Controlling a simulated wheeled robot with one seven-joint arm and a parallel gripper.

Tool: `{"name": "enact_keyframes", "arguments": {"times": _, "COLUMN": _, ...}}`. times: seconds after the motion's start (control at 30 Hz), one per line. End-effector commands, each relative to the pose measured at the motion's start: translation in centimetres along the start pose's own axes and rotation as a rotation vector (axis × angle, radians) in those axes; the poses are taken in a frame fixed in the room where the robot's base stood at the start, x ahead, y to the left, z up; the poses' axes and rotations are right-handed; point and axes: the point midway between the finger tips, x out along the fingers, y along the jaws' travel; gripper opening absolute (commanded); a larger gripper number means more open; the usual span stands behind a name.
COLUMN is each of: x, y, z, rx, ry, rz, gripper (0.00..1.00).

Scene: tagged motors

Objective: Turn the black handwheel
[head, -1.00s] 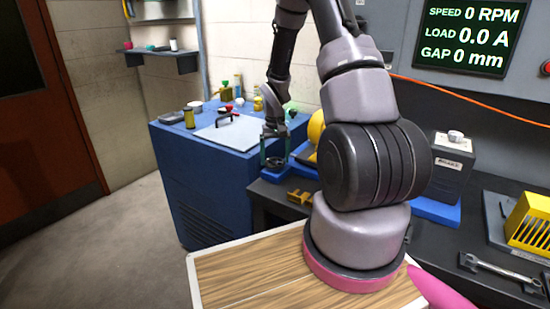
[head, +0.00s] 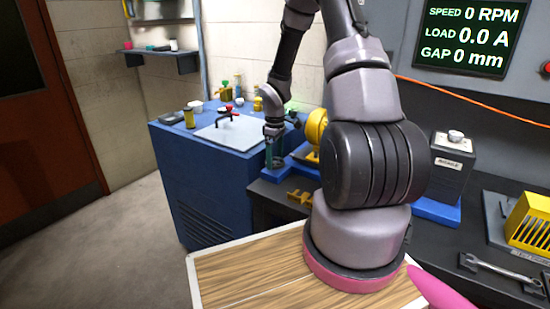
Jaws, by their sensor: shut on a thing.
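The black handwheel (head: 275,164) shows as a small dark ring at the left end of the blue base, low between my fingertips. My gripper (head: 274,158) points down over it from above. Its greenish fingers are shut on the handwheel, though they hide part of it and the contact is small in the view. The yellow motor (head: 316,128) stands just right of the gripper, partly hidden by my arm.
A blue cabinet (head: 205,190) with a pale plate (head: 228,131) and several small items stands behind and left. Yellow brackets (head: 299,197) lie on the dark bench in front. A grey box (head: 452,165) and a wrench (head: 497,270) are at right. The wall screen (head: 468,36) reads 0 RPM.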

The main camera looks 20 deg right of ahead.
Motion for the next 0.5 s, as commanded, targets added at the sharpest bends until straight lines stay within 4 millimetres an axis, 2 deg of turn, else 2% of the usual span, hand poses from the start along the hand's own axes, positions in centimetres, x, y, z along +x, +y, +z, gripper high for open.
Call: {"name": "enact_keyframes", "arguments": {"times": 0.5, "x": -0.04, "y": 0.13, "z": -0.05, "rx": -0.489, "ry": 0.002, "rz": 0.003, "gripper": 0.37}}
